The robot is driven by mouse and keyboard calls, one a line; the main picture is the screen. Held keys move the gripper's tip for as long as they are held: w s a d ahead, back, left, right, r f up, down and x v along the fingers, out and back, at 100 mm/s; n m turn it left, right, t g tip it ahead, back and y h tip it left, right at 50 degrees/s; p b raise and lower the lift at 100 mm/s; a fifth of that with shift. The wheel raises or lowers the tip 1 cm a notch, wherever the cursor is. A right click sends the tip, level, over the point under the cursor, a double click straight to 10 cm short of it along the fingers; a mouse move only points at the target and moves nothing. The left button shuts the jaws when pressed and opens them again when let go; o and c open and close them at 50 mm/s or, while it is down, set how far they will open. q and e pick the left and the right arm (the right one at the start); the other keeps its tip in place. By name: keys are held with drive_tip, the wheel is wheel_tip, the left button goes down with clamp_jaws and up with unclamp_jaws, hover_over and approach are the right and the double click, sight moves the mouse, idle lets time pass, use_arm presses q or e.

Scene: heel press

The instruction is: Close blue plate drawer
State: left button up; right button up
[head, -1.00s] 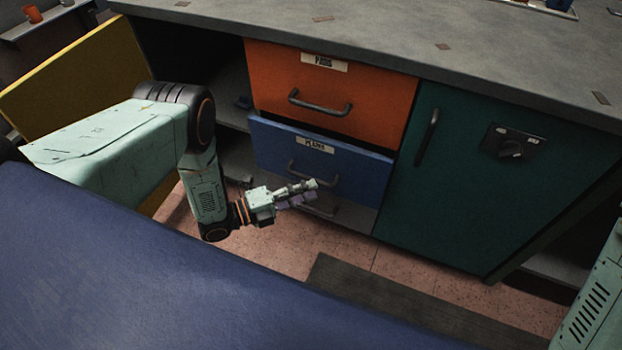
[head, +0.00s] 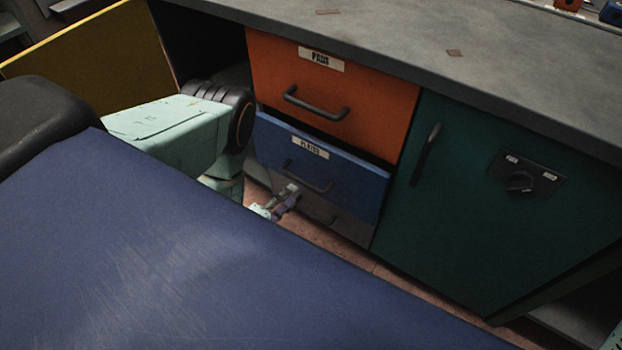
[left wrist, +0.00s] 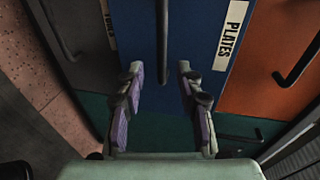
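The blue plate drawer (head: 350,185) is below the orange drawer and stands slightly out from the cabinet, with a dark gap above its front. Its front carries a white label and a dark bar handle (head: 306,177). In the left wrist view the blue front (left wrist: 190,60) fills the upper middle, with its handle (left wrist: 164,40) upright between the finger lines. My left gripper (head: 290,196) is low in front of the drawer, near the handle. In the left wrist view its two fingers (left wrist: 158,98) are apart with nothing between them.
The orange drawer (head: 330,95) is above, and a green door (head: 490,210) with a knob is to the right. A yellow door (head: 90,65) stands open at the left. A grey drawer (left wrist: 75,70) is beside the blue one in the wrist view. The grey worktop (head: 430,45) overhangs.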

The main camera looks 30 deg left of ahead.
sight(299, 182)
use_arm(q)
drive_tip(key=shift+y, duration=0.6)
drive_tip(key=shift+a+b+x, duration=0.2)
drive_tip(key=shift+b+x, duration=0.4)
drive_tip(key=shift+x, duration=0.65)
drive_tip(key=shift+a+b+x, duration=0.15)
drive_tip(key=shift+b+x, duration=0.45)
drive_tip(key=shift+x, duration=0.65)
drive_tip(key=shift+a+b+x, duration=0.2)
drive_tip(key=shift+b+x, duration=0.4)
drive_tip(key=shift+x, duration=0.7)
drive_tip(key=shift+r, duration=0.15)
use_arm(e)
drive_tip(key=f, duration=0.3)
drive_tip(key=shift+w+d+f, duration=0.15)
drive_tip(key=shift+w, duration=0.05)
use_arm(q)
drive_tip(key=shift+c, duration=0.7)
clamp_jaws()
